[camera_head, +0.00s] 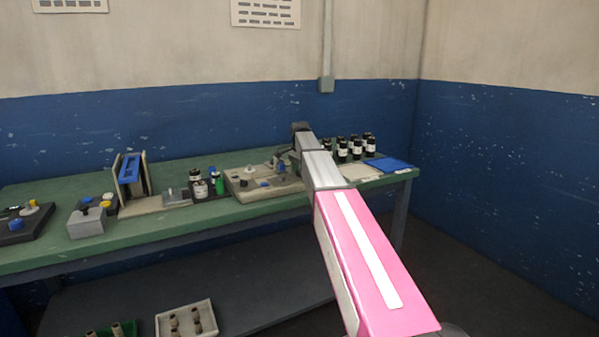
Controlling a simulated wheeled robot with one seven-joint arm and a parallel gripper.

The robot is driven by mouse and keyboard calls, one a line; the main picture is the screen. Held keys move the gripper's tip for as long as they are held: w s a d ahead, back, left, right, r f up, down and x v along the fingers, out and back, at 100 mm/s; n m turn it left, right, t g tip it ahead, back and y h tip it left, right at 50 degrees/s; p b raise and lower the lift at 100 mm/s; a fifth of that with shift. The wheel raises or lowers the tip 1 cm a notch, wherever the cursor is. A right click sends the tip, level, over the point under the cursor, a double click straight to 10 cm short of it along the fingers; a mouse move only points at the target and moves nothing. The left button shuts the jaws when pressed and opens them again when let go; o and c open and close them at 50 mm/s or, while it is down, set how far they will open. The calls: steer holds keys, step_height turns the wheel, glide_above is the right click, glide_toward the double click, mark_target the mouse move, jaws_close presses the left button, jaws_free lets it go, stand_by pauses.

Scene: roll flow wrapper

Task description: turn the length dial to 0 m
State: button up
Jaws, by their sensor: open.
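The length dial cannot be told apart at this size. My gripper (284,158) is at the end of my pink and grey arm, just above the right part of this panel. It is small and dark here, and its fingertips are hard to make out. It looks empty. My arm covers part of the panel's right side. No dial reading or scale is legible.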

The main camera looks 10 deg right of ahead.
steer(key=shift+f, duration=0.1)
steer(key=c, duration=0.9)
steer(key=shift+c, duration=0.2)
steer(key=shift+n, duration=0.3)
steer(key=n, duration=0.3)
steer(key=shift+n, duration=0.3)
steer(key=n, duration=0.3)
steer(key=shift+n, duration=0.3)
steer(key=n, duration=0.4)
steer(key=shift+n, duration=2)
